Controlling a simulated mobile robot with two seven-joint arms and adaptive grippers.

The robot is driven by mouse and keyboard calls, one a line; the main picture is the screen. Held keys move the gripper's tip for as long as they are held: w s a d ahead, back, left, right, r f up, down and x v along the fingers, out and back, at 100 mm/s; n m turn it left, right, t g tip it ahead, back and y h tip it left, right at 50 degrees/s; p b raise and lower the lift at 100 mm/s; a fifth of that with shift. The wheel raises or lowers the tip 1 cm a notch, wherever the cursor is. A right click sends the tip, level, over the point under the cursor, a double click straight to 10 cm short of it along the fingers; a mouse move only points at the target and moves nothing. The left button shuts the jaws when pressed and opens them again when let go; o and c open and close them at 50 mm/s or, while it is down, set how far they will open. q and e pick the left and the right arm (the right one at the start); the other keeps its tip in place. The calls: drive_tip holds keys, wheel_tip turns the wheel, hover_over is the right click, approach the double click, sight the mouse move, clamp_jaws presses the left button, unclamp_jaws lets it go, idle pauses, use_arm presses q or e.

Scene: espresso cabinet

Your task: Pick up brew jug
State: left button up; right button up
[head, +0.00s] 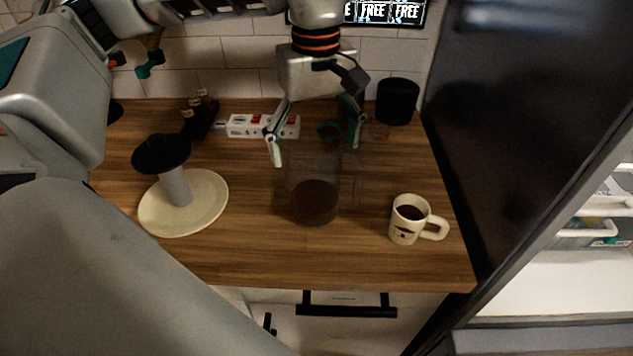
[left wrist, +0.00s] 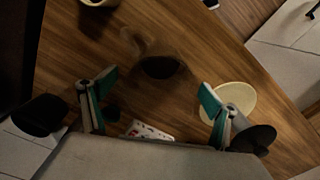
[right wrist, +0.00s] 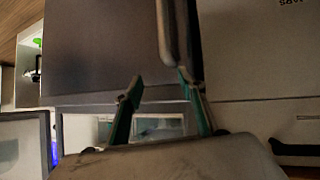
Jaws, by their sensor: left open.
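The brew jug (head: 315,200) is a clear vessel with dark coffee in its bottom. It stands upright on the wooden counter, and its clear upper part is hard to make out. My left gripper (head: 316,148) is open above and behind it, with its fingers spread either side of the jug's upper part. In the left wrist view the jug (left wrist: 160,66) shows beyond the two open fingers (left wrist: 152,100), and nothing is held. My right gripper (right wrist: 160,108) shows only in the right wrist view, with its fingers apart, facing pale and grey panels.
A cream mug (head: 404,222) of coffee stands right of the jug. A round cream plate (head: 215,200) with a black-topped stand (head: 175,187) is to its left. A power strip (head: 245,127) and a black speaker (head: 397,100) are near the wall. A dark tall panel (head: 530,110) bounds the right.

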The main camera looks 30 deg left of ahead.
use_arm(q)
wheel_tip(320, 180, down, 6)
drive_tip(key=shift+s+r, duration=0.1)
drive_tip(key=c, duration=1.7)
drive_tip(key=shift+r, duration=0.2)
